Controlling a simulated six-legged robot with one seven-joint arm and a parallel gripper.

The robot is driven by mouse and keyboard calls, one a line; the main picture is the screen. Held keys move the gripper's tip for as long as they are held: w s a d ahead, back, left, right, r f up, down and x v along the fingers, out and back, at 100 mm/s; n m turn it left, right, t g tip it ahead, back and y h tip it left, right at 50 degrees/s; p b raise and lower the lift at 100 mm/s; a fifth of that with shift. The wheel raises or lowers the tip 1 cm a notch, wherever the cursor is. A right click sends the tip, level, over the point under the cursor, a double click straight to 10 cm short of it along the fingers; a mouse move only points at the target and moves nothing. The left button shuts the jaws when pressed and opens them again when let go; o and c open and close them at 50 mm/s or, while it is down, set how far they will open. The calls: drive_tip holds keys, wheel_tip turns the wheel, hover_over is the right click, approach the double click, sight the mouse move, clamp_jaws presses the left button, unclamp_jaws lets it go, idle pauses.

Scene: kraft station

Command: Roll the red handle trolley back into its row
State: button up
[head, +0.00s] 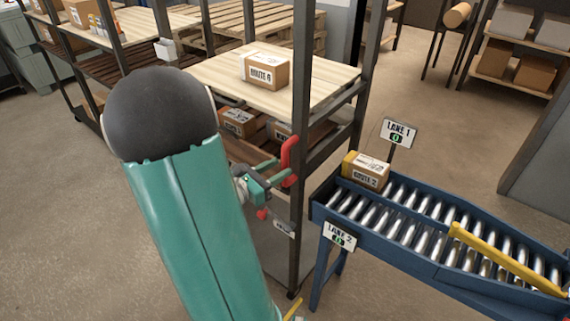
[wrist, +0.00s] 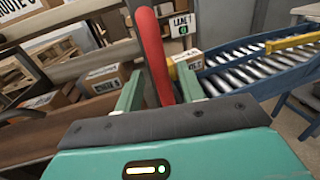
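The red handle (head: 288,153) stands upright on the near right post of the trolley, a dark-framed rack with pale wooden shelves (head: 275,80). My gripper (head: 279,183) is at this handle. In the wrist view the red handle (wrist: 154,50) runs between the two green fingers of my gripper (wrist: 160,72), one on each side. Whether both fingers press on it cannot be told. A box marked ROUTE 4 (head: 264,70) sits on the trolley's upper shelf, and more boxes (head: 238,122) lie on the shelf below.
A blue roller conveyor (head: 430,220) stands close at the trolley's right, with LANE 1 (head: 398,132) and LANE 2 (head: 339,235) signs and a box (head: 366,170) at its end. Another rack (head: 130,25) stands at the left. Bare floor (head: 60,190) shows at the left.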

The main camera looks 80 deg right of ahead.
sight(285, 164)
drive_tip(key=shift+x, duration=1.75)
drive_tip(key=shift+c, duration=0.5)
clamp_jaws()
drive_tip(key=shift+w, duration=0.1)
